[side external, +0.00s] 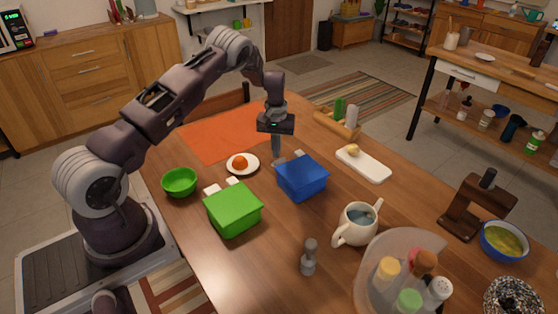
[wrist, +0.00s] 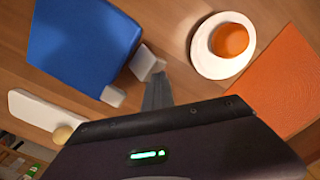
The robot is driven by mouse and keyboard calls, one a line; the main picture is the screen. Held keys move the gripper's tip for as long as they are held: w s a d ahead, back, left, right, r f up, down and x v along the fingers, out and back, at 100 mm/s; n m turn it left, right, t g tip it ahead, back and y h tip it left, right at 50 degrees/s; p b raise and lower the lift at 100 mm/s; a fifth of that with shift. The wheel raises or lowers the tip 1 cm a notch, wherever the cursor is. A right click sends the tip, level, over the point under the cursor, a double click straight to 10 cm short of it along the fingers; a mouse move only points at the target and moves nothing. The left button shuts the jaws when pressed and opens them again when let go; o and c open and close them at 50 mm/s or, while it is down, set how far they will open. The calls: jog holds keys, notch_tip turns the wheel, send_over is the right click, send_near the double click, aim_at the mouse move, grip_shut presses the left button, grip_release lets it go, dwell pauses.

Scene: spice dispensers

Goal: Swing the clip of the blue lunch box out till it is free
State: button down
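The blue lunch box (side external: 302,180) stands shut on the wooden table and fills the upper left of the wrist view (wrist: 82,42). Two pale clips stick out from its side facing my gripper. One clip (wrist: 143,62) is right beside my fingertips; the other clip (wrist: 113,96) sits farther along the same side. My gripper (wrist: 158,80) points down, its narrow grey fingers together with nothing between them. In the side external view my gripper (side external: 276,154) is just behind the box at clip height. I cannot tell whether the fingers touch the near clip.
A green lunch box (side external: 233,209) with pale clips stands left of the blue one. A white plate with an orange item (side external: 241,164) is close to my gripper. A white board (side external: 363,164) lies right; a cream pot (side external: 356,225) and grey shaker (side external: 308,259) stand in front.

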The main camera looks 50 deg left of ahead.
jog(key=shift+f, duration=0.2)
jog(key=shift+w+a+f, duration=0.1)
jog(key=shift+a+f, duration=0.2)
jog(key=shift+a, duration=0.05)
jog(key=shift+f, duration=0.1)
jog(key=shift+a+f, duration=0.1)
jog(key=shift+f, duration=0.25)
jog(key=shift+f, duration=0.1)
jog(key=shift+a+f, duration=0.1)
jog(key=shift+f, duration=0.25)
jog(key=shift+f, duration=0.45)
